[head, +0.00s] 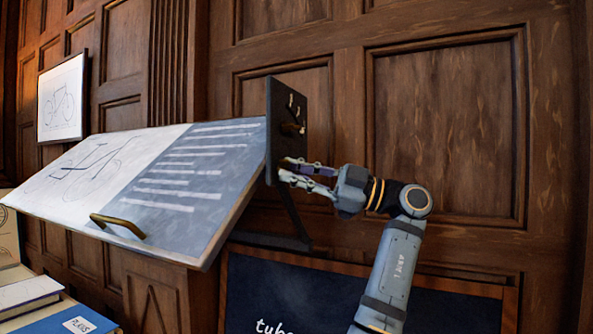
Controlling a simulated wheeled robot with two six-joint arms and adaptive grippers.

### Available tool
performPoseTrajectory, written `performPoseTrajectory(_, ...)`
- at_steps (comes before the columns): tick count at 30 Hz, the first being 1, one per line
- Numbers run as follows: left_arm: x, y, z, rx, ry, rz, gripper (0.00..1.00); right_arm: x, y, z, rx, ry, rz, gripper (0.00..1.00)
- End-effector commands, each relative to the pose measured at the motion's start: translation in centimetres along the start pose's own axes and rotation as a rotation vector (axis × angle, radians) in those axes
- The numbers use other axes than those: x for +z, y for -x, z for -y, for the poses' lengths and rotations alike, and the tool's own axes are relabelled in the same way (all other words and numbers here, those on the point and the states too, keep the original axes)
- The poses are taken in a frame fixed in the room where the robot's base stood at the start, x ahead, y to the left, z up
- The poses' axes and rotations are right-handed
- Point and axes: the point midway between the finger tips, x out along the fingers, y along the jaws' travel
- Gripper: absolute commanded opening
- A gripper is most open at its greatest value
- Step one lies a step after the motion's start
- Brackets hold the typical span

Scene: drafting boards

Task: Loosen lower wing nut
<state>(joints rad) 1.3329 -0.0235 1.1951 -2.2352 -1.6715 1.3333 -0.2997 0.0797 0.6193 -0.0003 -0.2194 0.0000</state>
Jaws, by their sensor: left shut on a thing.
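A tilted drafting board (222,178) carries a bicycle drawing and lines of white writing. A dark upright side plate (287,92) stands at its right end. My left gripper (284,170) reaches the plate from the right, below the upper wing nut. Its fingers are shut on the lower wing nut, which they mostly hide. My right gripper is not in view.
A brass handle (118,226) sticks out from the board's lower edge. A framed blackboard (258,290) is below, behind my arm. Books (28,294) lie at the lower left. Wood panelling (446,130) backs the scene. Space right of the plate is free apart from my arm.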

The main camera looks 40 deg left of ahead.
Motion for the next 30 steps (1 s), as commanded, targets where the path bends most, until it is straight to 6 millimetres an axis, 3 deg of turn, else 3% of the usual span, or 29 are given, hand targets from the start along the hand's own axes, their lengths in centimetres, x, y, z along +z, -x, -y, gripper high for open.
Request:
performPoseTrajectory(11,0.0,0.0,0.0,0.000,0.004,0.001,0.00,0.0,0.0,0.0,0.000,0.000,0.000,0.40)
performPoseTrajectory(12,0.0,0.0,0.0,0.000,0.004,0.001,0.19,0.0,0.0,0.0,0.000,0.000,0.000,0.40)
performPoseTrajectory(17,0.0,0.0,0.0,-0.001,0.003,0.001,0.41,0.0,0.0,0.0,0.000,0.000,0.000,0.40)
performPoseTrajectory(26,0.0,0.1,0.0,0.000,0.002,0.001,0.41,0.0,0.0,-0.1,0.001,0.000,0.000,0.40)
performPoseTrajectory(30,0.0,1.8,-0.1,0.002,0.001,0.003,0.41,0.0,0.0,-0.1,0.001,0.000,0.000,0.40)
